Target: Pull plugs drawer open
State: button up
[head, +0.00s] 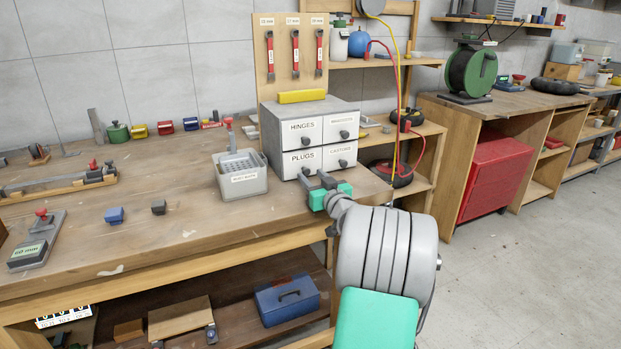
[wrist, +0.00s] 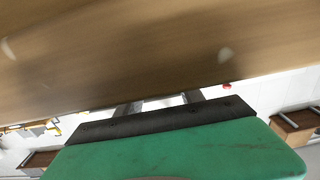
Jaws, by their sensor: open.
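The small drawer cabinet (head: 312,108) stands on the workbench, with drawers labelled HINGES, PLUGS and two on the right with smaller labels. The plugs drawer (head: 298,160) is at the lower left and looks shut. Its dark round knob (head: 306,171) shows just beyond my fingers. My gripper (head: 318,178) is open and empty in front of the drawer, close to the knob; I cannot tell whether it touches. In the wrist view my gripper's fingers (wrist: 162,102) show past the green body, with white behind them. The knob cannot be made out there.
A grey basket (head: 243,188) with a label stands left of the cabinet, close to my gripper. A blue block (head: 115,215) and a dark block (head: 158,207) lie farther left. A yellow item (head: 302,96) lies on the cabinet. The bench front edge (head: 200,268) runs below my gripper.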

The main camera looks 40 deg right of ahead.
jog(key=shift+x, duration=0.85)
jog(key=shift+c, duration=0.4)
grip_shut()
dwell(0.4)
